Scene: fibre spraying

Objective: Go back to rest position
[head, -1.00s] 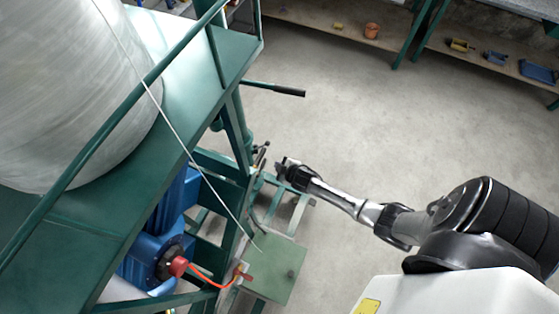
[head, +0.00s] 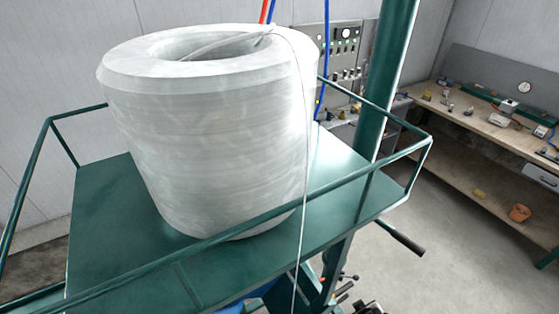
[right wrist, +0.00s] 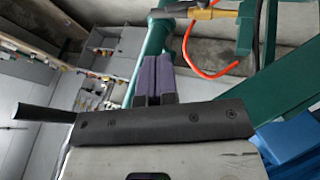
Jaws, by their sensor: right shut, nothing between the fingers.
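My right gripper (right wrist: 157,65) shows in the right wrist view as two purple fingers pressed together, with nothing between them. It points toward green frame posts (right wrist: 148,60) and apart from any object I can make out. In the head view a small dark part at the bottom edge may belong to my right arm, but it is nearly all cut off. My left gripper is not in view. A large white fibre roll (head: 210,130) stands on a green railed platform (head: 110,210), with a thin strand (head: 306,170) running down its front.
A black-gripped lever (head: 405,240) juts out right of the platform. A control panel (head: 345,50) stands behind, and a workbench (head: 440,118) with small items is at the right. In the right wrist view an orange hose (right wrist: 190,60) hangs near a yellow-brown handle (right wrist: 215,14). Floor (head: 440,280) is clear.

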